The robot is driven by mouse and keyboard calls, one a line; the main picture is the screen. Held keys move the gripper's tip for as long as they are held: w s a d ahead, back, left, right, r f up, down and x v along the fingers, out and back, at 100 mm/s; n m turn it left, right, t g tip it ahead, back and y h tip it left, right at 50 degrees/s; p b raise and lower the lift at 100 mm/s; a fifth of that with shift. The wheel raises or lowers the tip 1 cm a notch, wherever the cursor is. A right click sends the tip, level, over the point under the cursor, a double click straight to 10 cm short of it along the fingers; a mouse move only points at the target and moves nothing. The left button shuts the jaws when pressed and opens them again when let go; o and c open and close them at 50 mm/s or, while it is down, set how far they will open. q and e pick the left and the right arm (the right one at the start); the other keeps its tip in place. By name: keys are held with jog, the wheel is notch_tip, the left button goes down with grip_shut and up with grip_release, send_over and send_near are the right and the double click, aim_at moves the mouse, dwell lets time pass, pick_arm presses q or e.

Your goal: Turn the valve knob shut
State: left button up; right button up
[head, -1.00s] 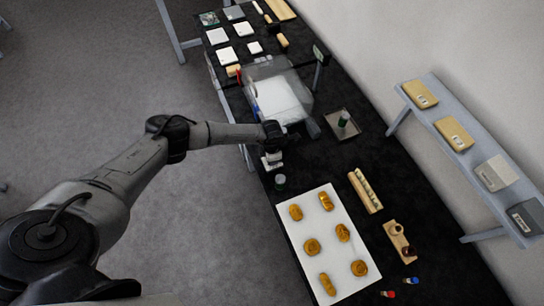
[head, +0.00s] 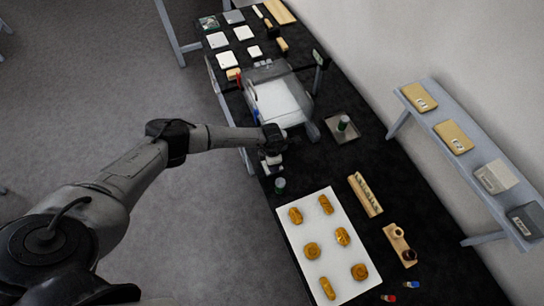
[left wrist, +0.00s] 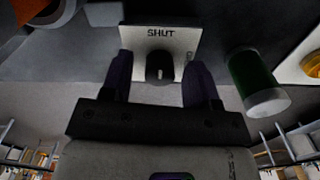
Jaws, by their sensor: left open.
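The valve knob (left wrist: 160,67) is a dark round knob with a small pale mark, on a white plate (left wrist: 185,38) lettered SHUT. In the left wrist view, the mark is on the knob's lower side, away from the lettering. My left gripper (left wrist: 160,82) is open, with one dark finger on each side of the knob; clear gaps show between fingers and knob. In the head view, my left gripper (head: 273,147) is over the valve at the bench's near edge, hiding the knob; part of the pale plate (head: 273,160) shows. My right gripper is out of view.
A green pale-capped jar (left wrist: 255,82) stands close beside the valve; it also shows in the head view (head: 280,184). A white board (head: 327,265) with several golden pieces lies nearby. A clear-walled case (head: 262,75) stands beyond the gripper. A shelf (head: 470,165) is at right.

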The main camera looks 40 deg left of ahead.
pick_arm(q)
notch_tip(320, 180, up, 14)
jog(key=shift+b, duration=0.3)
jog(key=shift+w+f, duration=0.15)
dwell(0.6)
